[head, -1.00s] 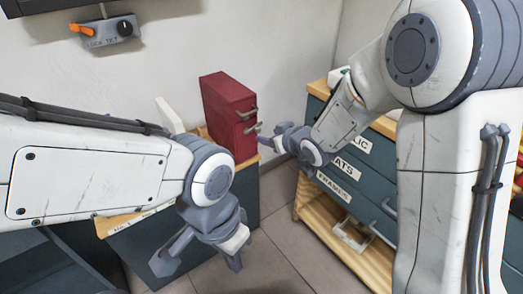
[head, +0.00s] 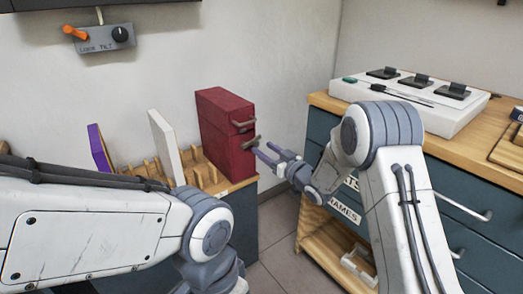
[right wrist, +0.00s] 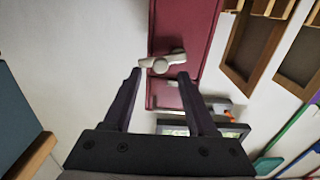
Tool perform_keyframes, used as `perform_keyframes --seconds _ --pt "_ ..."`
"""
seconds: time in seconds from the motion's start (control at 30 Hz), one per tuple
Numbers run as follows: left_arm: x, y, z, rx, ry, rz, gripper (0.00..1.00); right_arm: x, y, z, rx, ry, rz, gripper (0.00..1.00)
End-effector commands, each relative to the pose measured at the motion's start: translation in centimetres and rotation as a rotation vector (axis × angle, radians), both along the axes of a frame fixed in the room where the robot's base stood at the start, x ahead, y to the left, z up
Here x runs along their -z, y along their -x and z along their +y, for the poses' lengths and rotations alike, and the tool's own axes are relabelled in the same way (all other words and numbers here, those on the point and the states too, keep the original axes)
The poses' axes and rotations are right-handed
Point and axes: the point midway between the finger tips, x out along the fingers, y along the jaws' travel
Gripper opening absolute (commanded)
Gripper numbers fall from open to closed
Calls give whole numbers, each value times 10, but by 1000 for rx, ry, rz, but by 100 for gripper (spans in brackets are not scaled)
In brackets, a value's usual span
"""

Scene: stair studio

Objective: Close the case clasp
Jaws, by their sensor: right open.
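The dark red case (head: 222,130) stands upright on a wood-topped cabinet against the wall. Two grey metal fittings stick out from its right-hand face: an upper one (head: 243,124) and a lower lever (head: 250,143), which looks like the clasp. In the right wrist view the pale lever (right wrist: 162,62) lies crosswise on the red face, just beyond the fingertips. My right gripper (head: 265,151) is open and empty, pointing at this lever from the right; its fingers (right wrist: 159,75) are spread on either side. Contact cannot be told. My left wrist is at the bottom edge, its fingers cut off.
A wooden rack (head: 205,168) with a white panel (head: 166,146) and a purple panel (head: 99,148) stands left of the case. A control box (head: 104,40) hangs on the wall.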

Motion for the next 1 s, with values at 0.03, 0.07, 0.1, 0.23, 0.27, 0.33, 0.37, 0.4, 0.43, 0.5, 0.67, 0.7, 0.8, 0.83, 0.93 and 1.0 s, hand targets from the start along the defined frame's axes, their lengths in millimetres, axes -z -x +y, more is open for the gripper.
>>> perform_keyframes --seconds 0.03,0.07,0.1,0.23,0.27,0.33,0.37,0.4,0.43,0.5,0.67,0.7,0.8,0.83,0.93,1.0 --pt "3 0 0 0 0 0 0 2 -6 5 -2 1 -2 58" --pt "3 0 0 0 0 0 0 2 -9 7 -2 2 -1 58" --pt "4 0 0 0 0 0 0 2 -13 10 -2 1 -1 58" --pt "5 0 0 0 0 0 0 1 -19 15 -2 0 0 58" --pt "5 0 0 0 0 0 0 0 -20 16 -1 0 0 58" --pt "5 0 0 0 0 0 0 0 -21 16 -1 0 0 58" --pt "5 0 0 0 0 0 0 0 -21 16 -1 1 1 58" --pt "5 0 0 0 0 0 0 0 -21 16 0 1 1 58" --pt "5 0 0 0 0 0 0 0 -21 16 0 1 1 58" --pt "5 0 0 0 0 0 0 0 -21 16 0 1 1 58" --pt "5 0 0 0 0 0 0 0 -21 15 0 1 1 8" --pt "5 0 0 0 0 0 0 0 -21 15 0 1 1 0" --pt "5 0 0 0 0 0 0 0 -21 15 1 1 1 0" --pt "5 0 0 0 0 0 0 0 -21 15 1 1 0 0" --pt "6 0 0 0 0 0 0 0 -21 15 1 7 -4 0" --pt "7 0 0 0 0 0 0 0 -21 15 1 18 -12 0"
